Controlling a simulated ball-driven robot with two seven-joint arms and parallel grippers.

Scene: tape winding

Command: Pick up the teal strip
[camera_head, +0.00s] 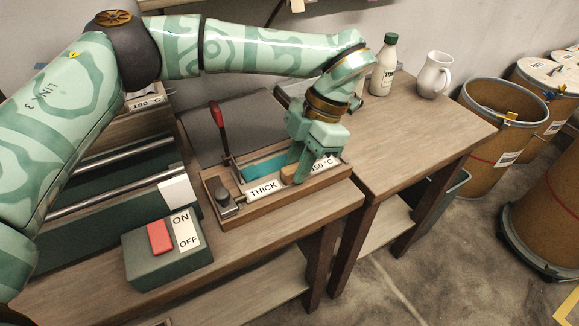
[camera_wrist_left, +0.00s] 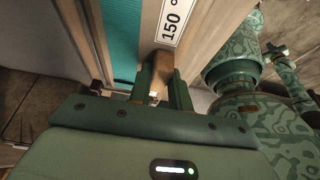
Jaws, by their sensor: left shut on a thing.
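The teal strip (camera_head: 264,165) lies flat in a shallow wooden tray (camera_head: 275,213) marked THICK and 150 °C. It also shows in the left wrist view (camera_wrist_left: 122,38), to the left of the fingers. My left gripper (camera_head: 294,176) points down at the tray's right part, beside the strip's right end. Its fingers (camera_wrist_left: 165,90) are shut on a small brown wooden block (camera_wrist_left: 163,62) next to the 150 °C label. The strip does not show between the fingers. My right gripper is not in view.
A red-handled lever (camera_head: 219,125) stands at the tray's back left. An ON/OFF switch box (camera_head: 150,265) sits in front. A bottle (camera_head: 384,68) and a white jug (camera_head: 435,75) stand at the back right. The right-hand tabletop (camera_head: 410,130) is mostly clear.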

